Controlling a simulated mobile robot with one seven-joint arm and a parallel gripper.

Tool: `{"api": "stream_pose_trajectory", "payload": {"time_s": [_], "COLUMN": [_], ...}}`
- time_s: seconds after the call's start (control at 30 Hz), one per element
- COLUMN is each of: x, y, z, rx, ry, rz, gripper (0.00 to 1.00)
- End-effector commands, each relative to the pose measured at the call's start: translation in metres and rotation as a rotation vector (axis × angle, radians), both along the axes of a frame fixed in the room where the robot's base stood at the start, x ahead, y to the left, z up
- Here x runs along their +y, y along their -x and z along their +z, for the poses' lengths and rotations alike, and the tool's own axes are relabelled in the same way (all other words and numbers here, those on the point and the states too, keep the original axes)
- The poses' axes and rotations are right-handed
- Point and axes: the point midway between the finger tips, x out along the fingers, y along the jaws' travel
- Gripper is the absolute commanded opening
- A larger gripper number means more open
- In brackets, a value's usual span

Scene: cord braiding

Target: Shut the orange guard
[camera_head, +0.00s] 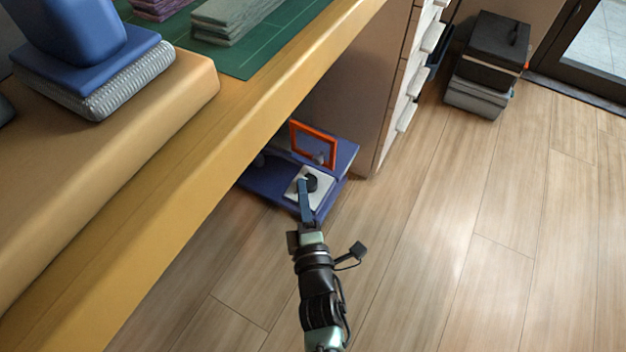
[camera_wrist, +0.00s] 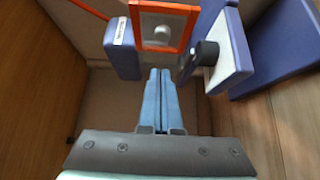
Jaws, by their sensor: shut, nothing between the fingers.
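The orange guard (camera_head: 314,130) is a square frame standing upright, raised at the back of a blue machine base (camera_head: 262,190). In the wrist view the guard (camera_wrist: 165,7) is at the top centre, with a round pale part showing through it. A white plate (camera_head: 322,197) with a black knob (camera_head: 311,183) is on the base in front of the guard. In the wrist view the black knob (camera_wrist: 207,50) is to the right of the guard. My gripper (camera_head: 304,183) is shut and empty, its blue fingers near the plate. In the wrist view my fingertips (camera_wrist: 160,72) are apart from the guard.
A wooden bench (camera_head: 250,105) overhangs the machine on the left. A cabinet side (camera_head: 352,85) with white drawer handles stands behind it to the right. A blue labelled block (camera_wrist: 123,50) is left of the guard. The wooden floor (camera_head: 440,230) to the right is clear.

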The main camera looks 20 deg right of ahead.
Motion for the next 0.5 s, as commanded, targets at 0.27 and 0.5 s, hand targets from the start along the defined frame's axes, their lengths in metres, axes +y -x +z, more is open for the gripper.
{"api": "stream_pose_trajectory", "payload": {"time_s": [0.27,0.5], "x": [-0.029,-0.036], "y": [-0.025,-0.029], "z": [0.001,0.000], "rx": [0.001,0.001], "ry": [-0.001,-0.001], "rz": [0.000,0.001], "gripper": [0.00,0.00]}}
